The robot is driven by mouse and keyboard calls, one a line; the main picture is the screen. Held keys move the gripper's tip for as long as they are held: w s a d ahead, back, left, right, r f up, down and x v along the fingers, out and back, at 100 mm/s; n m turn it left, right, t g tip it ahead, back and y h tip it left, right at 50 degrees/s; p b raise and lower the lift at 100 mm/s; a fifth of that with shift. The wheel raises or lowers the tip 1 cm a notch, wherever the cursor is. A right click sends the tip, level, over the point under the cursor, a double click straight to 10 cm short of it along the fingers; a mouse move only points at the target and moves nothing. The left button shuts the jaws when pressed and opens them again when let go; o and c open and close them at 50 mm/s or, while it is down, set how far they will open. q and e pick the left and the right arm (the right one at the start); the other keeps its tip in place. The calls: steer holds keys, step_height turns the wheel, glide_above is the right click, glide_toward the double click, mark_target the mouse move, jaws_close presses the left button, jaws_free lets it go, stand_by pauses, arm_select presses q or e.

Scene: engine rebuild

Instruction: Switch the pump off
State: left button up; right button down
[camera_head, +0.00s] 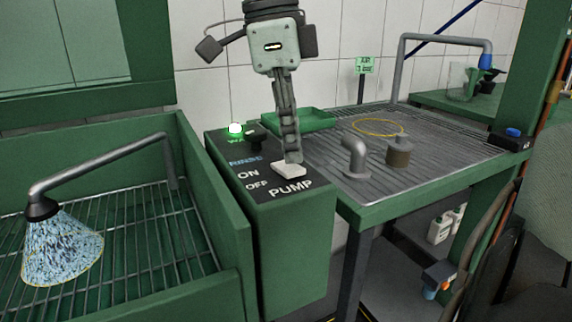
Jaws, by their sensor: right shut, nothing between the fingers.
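The pump switch (288,171) is a pale rocker on the dark panel (250,196) marked ON, OFF and PUMP, on top of a green box. My right gripper (292,158) comes down from above with its fingers shut and empty. Its fingertips are at the switch's upper edge and hide part of it; I cannot tell whether they press on it. A green lamp (236,130) glows at the back of the panel. A speckled, water-like spray cone (62,248) hangs below the nozzle (41,209) at the left. My left gripper is out of view.
A green wash basin with a wire rack (135,235) lies left of the box. At the right, a slatted table (440,160) holds a grey elbow pipe (355,158), a brown-grey cylinder (399,153) and a yellow ring (380,126). A green tray (312,121) sits behind the gripper.

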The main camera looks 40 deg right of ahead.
mark_target(291, 169)
steer(key=shift+f+b, duration=0.5)
steer(key=shift+f, duration=0.25)
steer(key=shift+r, duration=0.2)
step_height(291, 169, up, 7)
steer(key=p, duration=0.6)
steer(key=shift+f, duration=0.1)
stand_by(0.6)
